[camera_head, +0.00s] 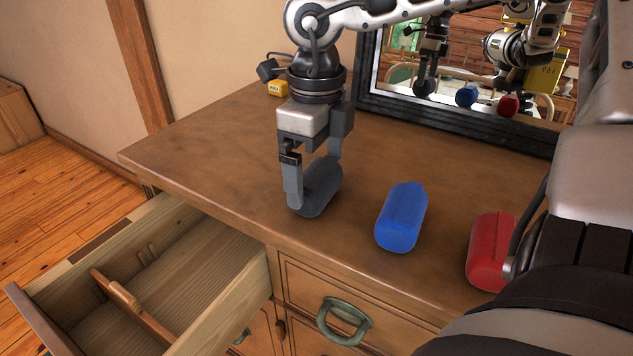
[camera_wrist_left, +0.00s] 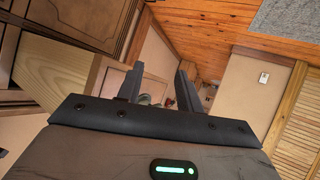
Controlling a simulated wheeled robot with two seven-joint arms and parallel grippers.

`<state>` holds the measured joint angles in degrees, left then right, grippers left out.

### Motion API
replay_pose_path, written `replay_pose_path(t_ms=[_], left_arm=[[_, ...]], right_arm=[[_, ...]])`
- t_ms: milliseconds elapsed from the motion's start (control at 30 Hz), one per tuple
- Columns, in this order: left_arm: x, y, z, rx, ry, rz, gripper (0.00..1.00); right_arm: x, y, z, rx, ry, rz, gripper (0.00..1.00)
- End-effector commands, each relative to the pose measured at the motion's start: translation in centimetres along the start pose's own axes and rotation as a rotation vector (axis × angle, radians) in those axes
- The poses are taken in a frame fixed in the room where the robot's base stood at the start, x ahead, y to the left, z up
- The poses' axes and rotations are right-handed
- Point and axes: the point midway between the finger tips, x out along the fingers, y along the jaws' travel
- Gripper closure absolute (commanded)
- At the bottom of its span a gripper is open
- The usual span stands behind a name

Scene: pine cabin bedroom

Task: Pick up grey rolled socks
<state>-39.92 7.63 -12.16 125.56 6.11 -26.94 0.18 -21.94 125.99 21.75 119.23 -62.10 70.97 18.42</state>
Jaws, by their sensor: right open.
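The grey rolled socks (camera_head: 322,187) lie on the wooden dresser top (camera_head: 215,150), left of the blue and red rolls. My right gripper (camera_head: 312,180) points down over them, with one finger at their near left side and the other at their far side. Its jaws are open; I cannot tell if the fingers touch the socks. My left gripper (camera_wrist_left: 158,92) shows in the left wrist view with its fingers apart and no object clearly between them; it is not in the head view.
A blue roll (camera_head: 401,217) and a red roll (camera_head: 490,250) lie to the right. A framed mirror (camera_head: 455,112) stands at the back, near a small yellow block (camera_head: 278,88). An open drawer (camera_head: 215,285) with a divider juts out at front left. The dresser's left top is clear.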

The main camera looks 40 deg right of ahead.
Motion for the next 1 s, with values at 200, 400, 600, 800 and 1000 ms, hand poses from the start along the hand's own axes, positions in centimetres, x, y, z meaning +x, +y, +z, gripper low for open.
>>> replay_pose_path(t_ms=[200, 400, 600, 800, 1000], left_arm=[[0.2, -0.1, 0.2, 0.002, -0.005, -0.002, 0.64], [0.3, -0.1, 0.4, 0.002, -0.008, -0.003, 0.64], [0.3, -0.1, 0.4, 0.002, -0.007, -0.002, 0.64], [0.2, -0.1, 0.2, 0.002, -0.003, -0.002, 0.64], [0.2, -0.1, 0.0, 0.002, 0.0, -0.001, 0.64]], right_arm=[[2.2, 0.1, 0.0, 0.0, 0.0, 0.001, 0.0], [2.3, 0.0, 0.0, 0.0, -0.001, 0.001, 0.0], [2.3, 0.0, 0.0, 0.0, -0.001, 0.0, 0.36], [2.3, 0.0, 0.0, 0.0, -0.001, 0.0, 0.36], [1.7, 0.0, 0.0, 0.0, -0.003, -0.002, 0.36]])
